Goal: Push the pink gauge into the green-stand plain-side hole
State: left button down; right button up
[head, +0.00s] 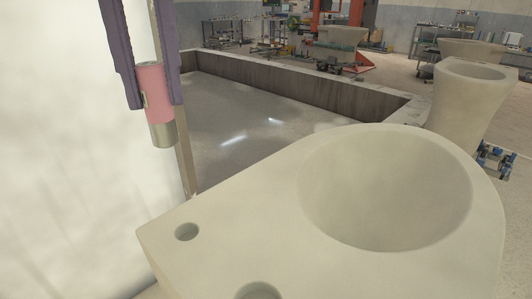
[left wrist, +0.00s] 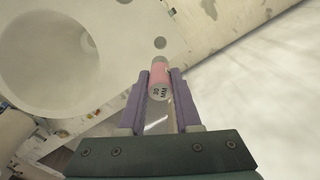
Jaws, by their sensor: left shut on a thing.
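The pink gauge (head: 157,92) is a short cylinder with a pink sleeve and a bare metal lower end, held roughly upright. My left gripper (head: 155,98) has purple fingers and is shut on it. In the left wrist view the gauge (left wrist: 159,72) shows a marked end face between the fingers. A pale block (head: 270,215) has a small round hole (head: 187,231) near its left corner and a second hole (head: 258,291) cut by the bottom edge. The gauge is above and left of the first hole in the picture, apart from the block. No green stand is recognisable. My right gripper is out of view.
The block has a large round recess (head: 388,190) on its right. A bright pale surface (head: 80,150) fills the left side. Behind is a low-walled basin (head: 260,110), with another pale casting (head: 468,100) at the right.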

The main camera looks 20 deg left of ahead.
pick_arm(q)
jog(key=p, duration=0.1)
send_over(189, 240)
notch_tip(189, 240, down, 14)
jog(key=shift+f, duration=0.1)
jog(key=shift+a+f, duration=0.1)
jog(key=shift+f, duration=0.3)
jog(key=c, duration=0.6)
grip_release()
jog(key=shift+c, duration=0.2)
jog(key=shift+o, duration=0.2)
jog(key=shift+r, duration=0.1)
